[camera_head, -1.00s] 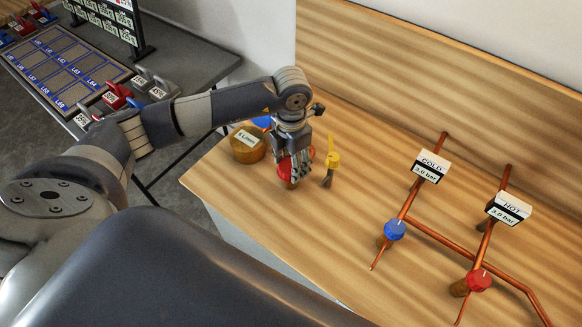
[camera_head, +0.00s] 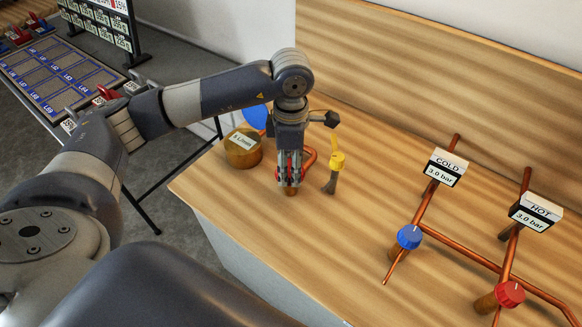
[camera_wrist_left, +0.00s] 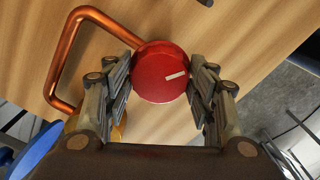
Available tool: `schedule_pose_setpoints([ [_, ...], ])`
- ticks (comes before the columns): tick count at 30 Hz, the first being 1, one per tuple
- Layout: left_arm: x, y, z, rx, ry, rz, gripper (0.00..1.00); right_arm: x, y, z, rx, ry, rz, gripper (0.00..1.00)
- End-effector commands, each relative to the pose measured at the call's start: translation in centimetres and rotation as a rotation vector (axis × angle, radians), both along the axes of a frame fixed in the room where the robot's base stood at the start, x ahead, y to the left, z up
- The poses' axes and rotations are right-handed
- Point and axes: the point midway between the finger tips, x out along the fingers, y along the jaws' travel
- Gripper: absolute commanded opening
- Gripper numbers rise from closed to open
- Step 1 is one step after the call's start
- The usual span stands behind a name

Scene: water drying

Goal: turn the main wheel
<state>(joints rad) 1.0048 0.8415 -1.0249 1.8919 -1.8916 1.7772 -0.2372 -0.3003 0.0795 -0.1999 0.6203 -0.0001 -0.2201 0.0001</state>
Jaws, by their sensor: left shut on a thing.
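The main wheel is a round red knob with a white mark, seen clearly in the left wrist view (camera_wrist_left: 160,72). It is on a bent copper pipe (camera_wrist_left: 62,60). My left gripper (camera_head: 290,180) points down over the wheel in the head view and mostly hides it. In the left wrist view its two fingers (camera_wrist_left: 163,82) lie on opposite sides of the red wheel, and it is shut on it. The white mark points to the right and slightly up in that view. My right gripper is not in view.
A round brass-coloured gauge with a flow label (camera_head: 242,150) and a blue disc (camera_head: 256,117) are left of the gripper. A yellow-handled item (camera_head: 336,160) stands close right. Farther right are a blue knob (camera_head: 409,237), a red knob (camera_head: 509,295) and pressure displays. The wooden top between is clear.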

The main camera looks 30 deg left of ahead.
Motion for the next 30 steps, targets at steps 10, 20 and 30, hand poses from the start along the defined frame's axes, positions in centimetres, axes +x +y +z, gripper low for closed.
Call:
schedule_pose_setpoints([
  [10,0.05,-0.01,0.08,-0.001,-0.003,-0.027,0.28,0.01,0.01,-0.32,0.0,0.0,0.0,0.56],
  [20,0.04,-0.02,0.08,-0.001,-0.002,-0.025,0.72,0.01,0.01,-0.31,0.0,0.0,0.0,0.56],
  [30,0.03,-0.02,0.15,-0.001,-0.001,-0.025,0.72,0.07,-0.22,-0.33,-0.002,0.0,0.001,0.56],
])
